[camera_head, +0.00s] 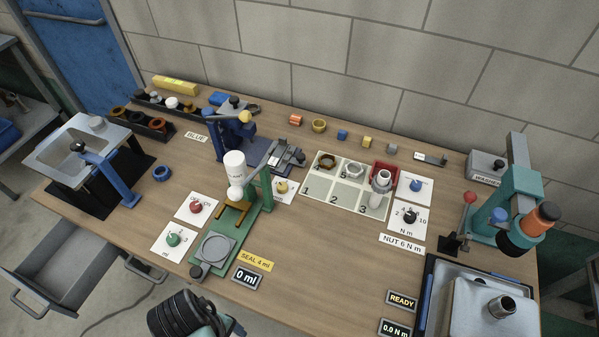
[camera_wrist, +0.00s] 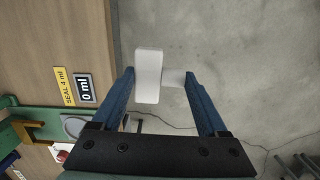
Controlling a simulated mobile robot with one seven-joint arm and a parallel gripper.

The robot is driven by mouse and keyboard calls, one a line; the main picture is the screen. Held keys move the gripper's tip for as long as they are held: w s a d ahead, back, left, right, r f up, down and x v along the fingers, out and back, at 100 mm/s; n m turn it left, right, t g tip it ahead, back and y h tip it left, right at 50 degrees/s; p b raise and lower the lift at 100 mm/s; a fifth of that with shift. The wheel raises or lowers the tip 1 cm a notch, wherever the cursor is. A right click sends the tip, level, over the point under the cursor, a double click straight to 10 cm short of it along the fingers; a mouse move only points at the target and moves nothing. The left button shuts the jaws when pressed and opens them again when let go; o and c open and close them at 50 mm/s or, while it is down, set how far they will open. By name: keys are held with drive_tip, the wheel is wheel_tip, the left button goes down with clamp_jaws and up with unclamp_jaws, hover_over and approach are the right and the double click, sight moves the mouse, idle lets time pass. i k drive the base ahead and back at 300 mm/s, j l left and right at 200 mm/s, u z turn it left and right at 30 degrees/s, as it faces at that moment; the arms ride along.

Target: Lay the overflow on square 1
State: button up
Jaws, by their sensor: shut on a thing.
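In the wrist view my gripper (camera_wrist: 160,76) has its blue fingers closed on a white piece (camera_wrist: 148,74) with a broad flat head and a short stem. It looks like the overflow, but I cannot be sure. Grey floor lies behind it, off the table's edge. The head view does not show the held piece. Square 1 (camera_head: 318,187) is the front left square of the pale numbered mat (camera_head: 346,204) and looks bare. Behind it lies a brown ring (camera_head: 326,160), with a pale ring (camera_head: 355,169) to that ring's right.
A white fitting (camera_head: 380,180) stands by a red tray (camera_head: 390,170) at the mat's right. A green stand with a white bottle (camera_head: 235,170) rises left of the mat. A sink basin (camera_head: 78,150) is at far left, a teal press (camera_head: 510,205) at right.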

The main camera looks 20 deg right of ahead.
sight(317, 186)
drive_tip(key=i+l, duration=0.65)
drive_tip(key=l, duration=0.15)
drive_tip(key=i+l, duration=0.7)
